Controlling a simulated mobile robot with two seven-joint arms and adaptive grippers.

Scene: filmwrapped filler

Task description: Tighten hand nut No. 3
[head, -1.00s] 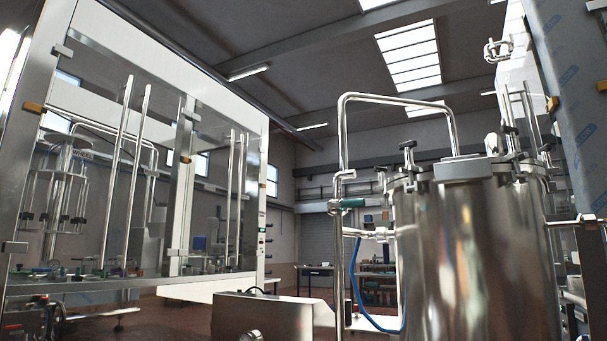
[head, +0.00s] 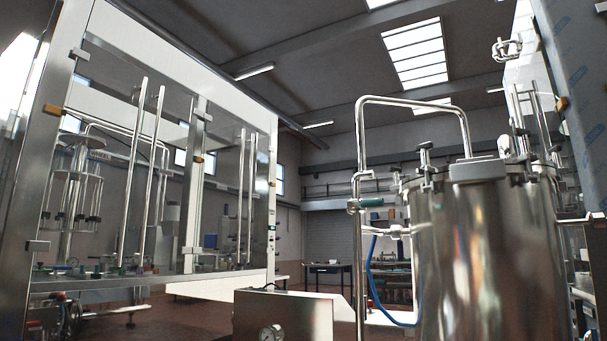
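A large polished steel tank (head: 480,260) stands at the right in the head view. Several hand nuts sit on clamps around its lid rim. One dark hand nut (head: 425,158) stands upright at the front left of the lid. Another hand nut (head: 528,143) is at the right of the lid, and a smaller one (head: 396,176) is at the left edge. I cannot read any numbers, so I cannot tell which is No. 3. Neither of my grippers is in view.
A steel box with a gauge (head: 272,334) stands lower center. A glazed machine frame (head: 190,190) fills the left. A table (head: 328,267) stands behind.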

